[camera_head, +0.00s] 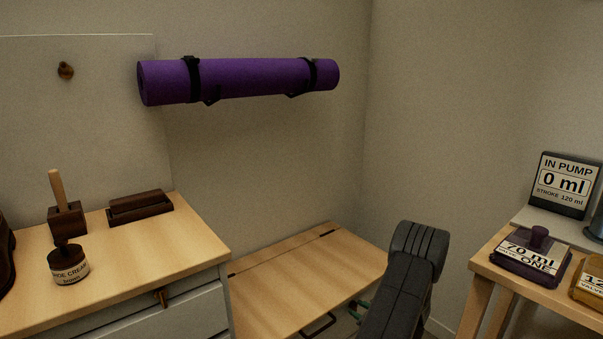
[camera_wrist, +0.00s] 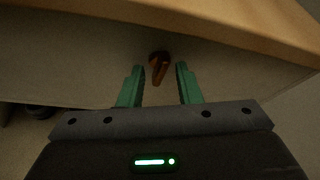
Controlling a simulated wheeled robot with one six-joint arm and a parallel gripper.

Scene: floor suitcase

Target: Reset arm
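My gripper (camera_wrist: 160,68) shows in the wrist view with its two green fingers apart. A small brown knob or key (camera_wrist: 159,62) is in the gap between the fingertips, on a pale front below a wooden edge. The fingers appear clear of it on both sides; its depth relative to the tips is hard to tell. In the head view, my dark grey arm reaches down at the lower middle right. Only a bit of green shows beside it, by the low wooden chest, and the gripper is mostly hidden.
A low wooden chest (camera_head: 290,274) with a black handle (camera_head: 320,324) stands in the corner. A purple mat (camera_head: 250,78) hangs above.

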